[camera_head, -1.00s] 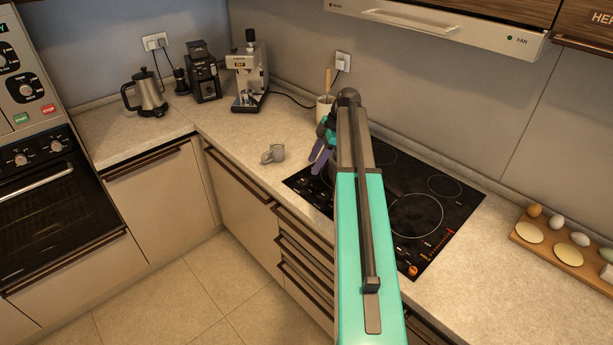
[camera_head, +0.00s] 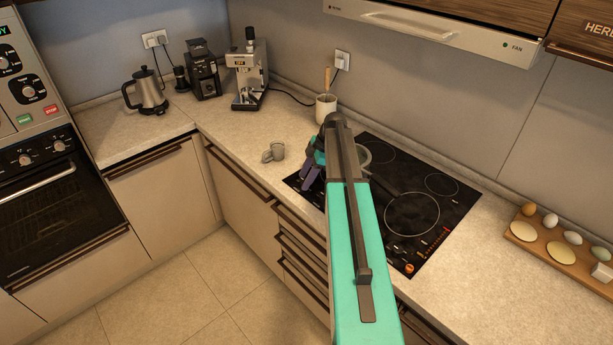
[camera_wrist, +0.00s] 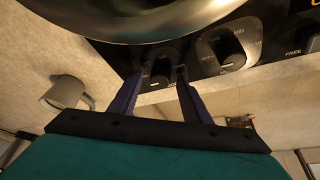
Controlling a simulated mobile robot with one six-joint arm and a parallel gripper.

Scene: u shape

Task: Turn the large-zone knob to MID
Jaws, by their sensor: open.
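The black cooktop (camera_head: 447,208) lies beyond and around my arm in the head view. I cannot read which one is the large-zone knob, nor either setting clearly. My gripper (camera_wrist: 160,80) is open, with a purple finger at each side of the smaller knob; contact cannot be told. In the head view my gripper (camera_head: 312,172) is over the cooktop's front left edge.
A metal pan (camera_wrist: 135,18) sits close behind the knobs; my arm hides most of it in the head view. A grey mug (camera_head: 276,152) stands left of the cooktop. A white utensil crock (camera_head: 325,106) is behind. An egg board (camera_head: 547,262) lies right.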

